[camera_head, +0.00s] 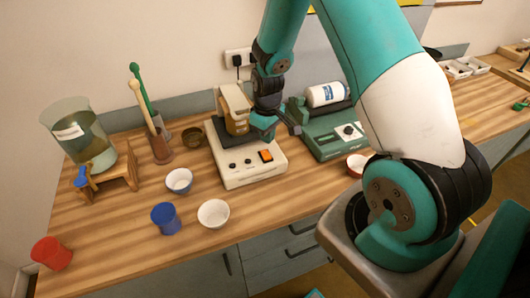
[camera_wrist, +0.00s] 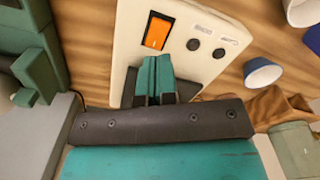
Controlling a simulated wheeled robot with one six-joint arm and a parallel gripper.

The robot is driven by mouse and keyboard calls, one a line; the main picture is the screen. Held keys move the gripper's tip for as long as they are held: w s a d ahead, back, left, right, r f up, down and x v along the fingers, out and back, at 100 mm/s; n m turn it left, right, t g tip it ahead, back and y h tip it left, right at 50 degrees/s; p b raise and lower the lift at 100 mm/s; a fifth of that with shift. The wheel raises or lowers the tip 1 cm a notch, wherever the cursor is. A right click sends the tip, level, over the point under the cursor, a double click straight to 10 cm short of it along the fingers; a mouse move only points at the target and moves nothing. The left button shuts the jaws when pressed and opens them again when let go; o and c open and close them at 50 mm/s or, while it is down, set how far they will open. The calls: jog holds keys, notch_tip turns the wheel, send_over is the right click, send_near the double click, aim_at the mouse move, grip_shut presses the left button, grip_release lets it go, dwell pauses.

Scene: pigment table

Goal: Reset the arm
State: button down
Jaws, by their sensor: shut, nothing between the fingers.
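My arm, teal and white, rises from the right in the head view and bends down over the table. My gripper (camera_head: 262,133) is just above the white appliance (camera_head: 236,174), near its orange switch (camera_head: 265,155). In the wrist view the teal fingers (camera_wrist: 154,80) are closed together with nothing between them. They are over the white panel, below the orange switch (camera_wrist: 157,32) in that picture. I cannot tell whether the fingertips touch the panel. A tan container (camera_head: 234,108) stands on the appliance beside my gripper, partly hidden by my wrist.
A green machine (camera_head: 325,140) holding a white bottle (camera_head: 325,94) stands right of my gripper. Bare wood shows along the front edge (camera_head: 270,207).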

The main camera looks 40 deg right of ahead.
jog(key=s+a+r+n+y+b, duration=0.1)
jog(key=s+a+r+b, duration=0.2)
jog(key=a+r, duration=0.35)
jog(key=s+a+r+n+y+b, duration=0.1)
jog(key=s+a+r+b, duration=0.2)
jog(key=a+r, duration=0.35)
jog(key=s+a+r+n+y+b, duration=0.1)
jog(key=s+a, duration=0.3)
jog(key=s, duration=0.4)
jog(key=s+a+r+n+y+b, duration=0.1)
jog(key=s+a+r+b, duration=0.1)
jog(key=s+a, duration=0.3)
jog(key=s+r, duration=0.1)
jog(key=s, duration=0.2)
jog(key=shift+s+a, duration=0.15)
jog(key=shift+a, duration=0.1)
